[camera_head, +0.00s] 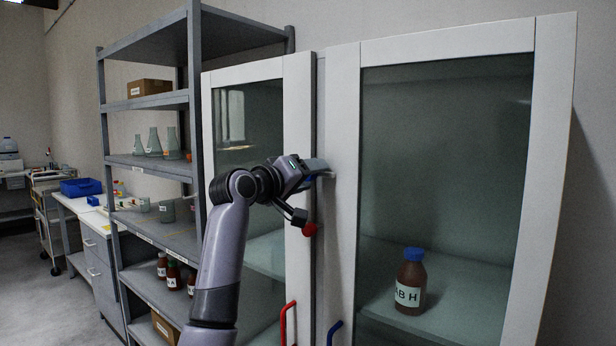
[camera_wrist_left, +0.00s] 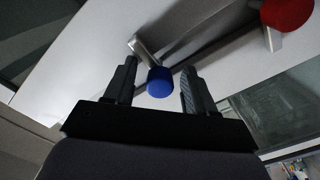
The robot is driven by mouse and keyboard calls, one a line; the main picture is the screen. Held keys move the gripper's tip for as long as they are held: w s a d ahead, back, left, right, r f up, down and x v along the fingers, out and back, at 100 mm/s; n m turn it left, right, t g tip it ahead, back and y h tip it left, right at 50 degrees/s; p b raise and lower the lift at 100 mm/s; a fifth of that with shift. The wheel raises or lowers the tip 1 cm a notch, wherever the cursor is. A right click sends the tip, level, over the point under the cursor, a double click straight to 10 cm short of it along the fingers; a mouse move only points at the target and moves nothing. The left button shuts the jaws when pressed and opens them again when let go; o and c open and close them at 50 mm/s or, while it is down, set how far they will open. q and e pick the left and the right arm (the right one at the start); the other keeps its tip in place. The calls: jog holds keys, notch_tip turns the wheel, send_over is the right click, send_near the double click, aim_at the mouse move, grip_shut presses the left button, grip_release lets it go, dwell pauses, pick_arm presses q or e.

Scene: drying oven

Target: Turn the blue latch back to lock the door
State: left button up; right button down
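The blue latch (camera_wrist_left: 160,82) shows in the left wrist view as a round blue knob on a short metal arm, against the white door frame. My left gripper (camera_wrist_left: 158,84) is open, with the knob between its two fingers and a gap visible on each side. In the head view my left gripper (camera_head: 320,172) is at the white frames where the two cabinet doors meet. It hides most of the blue latch there. The right-hand glass door (camera_head: 347,130) looks shut. My right gripper is in neither view.
A red latch knob (camera_head: 309,230) hangs just below my left gripper; it also shows in the left wrist view (camera_wrist_left: 287,12). A red handle (camera_head: 287,322) and a blue handle (camera_head: 333,334) are lower down. A brown bottle (camera_head: 410,282) stands behind the glass. Metal shelving (camera_head: 195,60) is left.

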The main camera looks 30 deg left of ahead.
pick_arm(q)
jog(key=s+b, duration=0.2)
jog(key=s, duration=0.5)
jog(key=shift+a, duration=0.3)
jog(key=s+d+f+m+g, duration=0.2)
jog(key=d+f, duration=0.1)
jog(key=f, duration=0.7)
jog(key=s+d+f+m+g+y, duration=0.1)
jog(key=s+d+f+g, duration=0.15)
jog(key=f, duration=0.75)
jog(key=s+d+f+m+g, duration=0.2)
jog(key=d+f+g, duration=0.1)
jog(key=f, duration=0.8)
jog(key=s+d+f+m+g, duration=0.2)
jog(key=s+d+f+g, duration=0.15)
jog(key=s+f, duration=0.8)
jog(key=s+d+f+m+g, duration=0.35)
jog(key=s+f, duration=0.35)
jog(key=s, duration=0.9)
jog(key=w+d+f+t+h, duration=0.1)
jog(key=w+d+f+t, duration=0.2)
jog(key=w+f+t, duration=0.3)
jog(key=shift+d+f+t+h, duration=0.3)
jog(key=shift+d+f+t, duration=0.15)
jog(key=shift+f, duration=1)
